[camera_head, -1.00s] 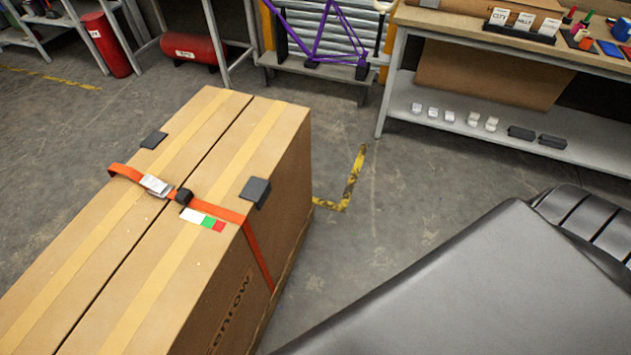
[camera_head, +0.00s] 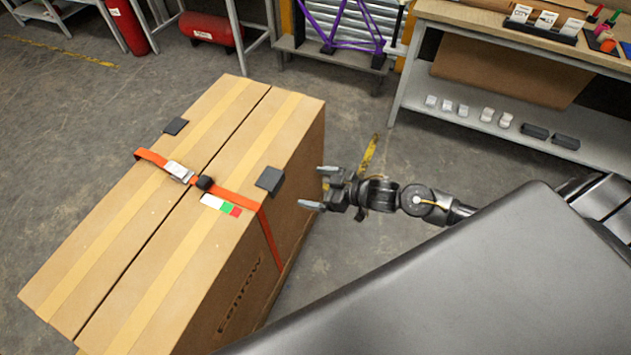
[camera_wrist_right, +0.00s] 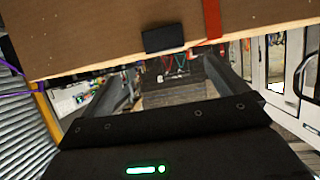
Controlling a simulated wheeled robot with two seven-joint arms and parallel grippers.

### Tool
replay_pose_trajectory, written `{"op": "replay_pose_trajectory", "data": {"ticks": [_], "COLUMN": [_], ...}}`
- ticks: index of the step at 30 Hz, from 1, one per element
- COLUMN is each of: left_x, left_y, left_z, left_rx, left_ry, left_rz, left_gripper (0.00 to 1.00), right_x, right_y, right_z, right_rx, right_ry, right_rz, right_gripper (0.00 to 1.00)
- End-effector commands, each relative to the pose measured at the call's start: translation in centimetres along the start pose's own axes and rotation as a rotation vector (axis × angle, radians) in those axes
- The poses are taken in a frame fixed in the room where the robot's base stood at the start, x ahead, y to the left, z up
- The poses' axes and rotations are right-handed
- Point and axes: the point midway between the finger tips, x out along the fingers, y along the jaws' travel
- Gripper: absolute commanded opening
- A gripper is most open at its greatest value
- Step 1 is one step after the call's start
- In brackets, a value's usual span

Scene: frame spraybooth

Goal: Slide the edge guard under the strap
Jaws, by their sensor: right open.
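A dark grey edge guard (camera_head: 270,180) sits on the near right top edge of a large cardboard box (camera_head: 165,215). It is beside the orange strap (camera_head: 235,199), on its far side, and apart from it. In the right wrist view the guard (camera_wrist_right: 163,37) hangs over the box edge, left of the strap (camera_wrist_right: 212,18), with a gap between them. A second dark guard (camera_head: 176,126) lies near the opposite top edge. My right gripper (camera_head: 315,188) is open and empty, to the right of the box, its fingers pointing towards the guard. My left gripper is not in view.
A buckle (camera_head: 179,172), a black block (camera_head: 205,183) and a white-green-red label (camera_head: 220,205) are on or by the strap. A workbench (camera_head: 520,37) stands at the back right, a rack with a purple frame (camera_head: 340,30) at the back.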

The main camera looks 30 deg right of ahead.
Motion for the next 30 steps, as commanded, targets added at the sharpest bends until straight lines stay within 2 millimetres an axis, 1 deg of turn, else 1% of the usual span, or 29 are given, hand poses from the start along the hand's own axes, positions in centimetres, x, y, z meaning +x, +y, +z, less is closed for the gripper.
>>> {"op": "replay_pose_trajectory", "data": {"ticks": [1,3,7,10,14,21,24,27,30], "left_x": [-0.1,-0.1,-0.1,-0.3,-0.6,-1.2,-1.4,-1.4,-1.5], "left_y": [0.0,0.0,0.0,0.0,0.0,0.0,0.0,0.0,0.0], "left_z": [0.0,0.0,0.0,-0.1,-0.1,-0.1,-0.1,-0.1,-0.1], "left_rx": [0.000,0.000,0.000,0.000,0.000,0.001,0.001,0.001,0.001], "left_ry": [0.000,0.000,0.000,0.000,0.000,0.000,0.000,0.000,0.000], "left_rz": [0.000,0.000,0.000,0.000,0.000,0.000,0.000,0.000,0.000], "left_gripper": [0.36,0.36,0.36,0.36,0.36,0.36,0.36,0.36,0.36], "right_x": [-0.2,-0.3,-0.2,0.5,2.3,6.7,8.2,9.3,10.1], "right_y": [-0.2,-0.5,-0.6,-0.5,-0.6,-0.6,-0.7,-0.6,-0.7], "right_z": [-0.7,-1.1,-1.2,-1.2,-1.4,-1.4,-1.4,-1.4,-1.3], "right_rx": [-0.005,-0.006,-0.005,-0.004,-0.005,-0.004,-0.005,-0.006,-0.006], "right_ry": [0.007,0.013,0.015,0.015,0.016,0.015,0.014,0.015,0.014], "right_rz": [-0.010,-0.019,-0.020,-0.019,-0.018,-0.017,-0.019,-0.018,-0.018], "right_gripper": [0.98,0.98,0.98,0.98,0.98,0.98,0.98,0.98,0.98]}}
